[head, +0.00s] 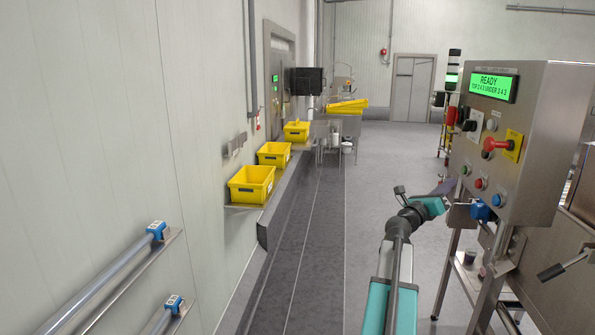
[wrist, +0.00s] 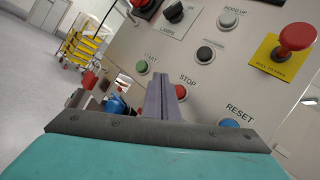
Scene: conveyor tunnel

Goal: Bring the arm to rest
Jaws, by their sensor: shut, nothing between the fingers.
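My gripper (head: 454,183) is at the end of my teal and grey arm, in front of the lower left of a steel control panel (head: 545,130). In the wrist view the two grey fingers (wrist: 162,82) are closed together with nothing between them. They point toward the panel face, between the green START button (wrist: 142,67) and the red STOP button (wrist: 181,91). I cannot tell whether the tips touch the panel. The blue RESET button (wrist: 229,123) shows to their right. The panel display (head: 493,87) is green and reads READY.
A red emergency stop (wrist: 297,35) on a yellow plate and a LAMPS switch (wrist: 174,12) are on the panel. Below the panel are steel legs and a blue part (head: 481,211). Yellow bins (head: 251,184) stand on shelves along the left wall. The grey floor (head: 400,165) beyond is open.

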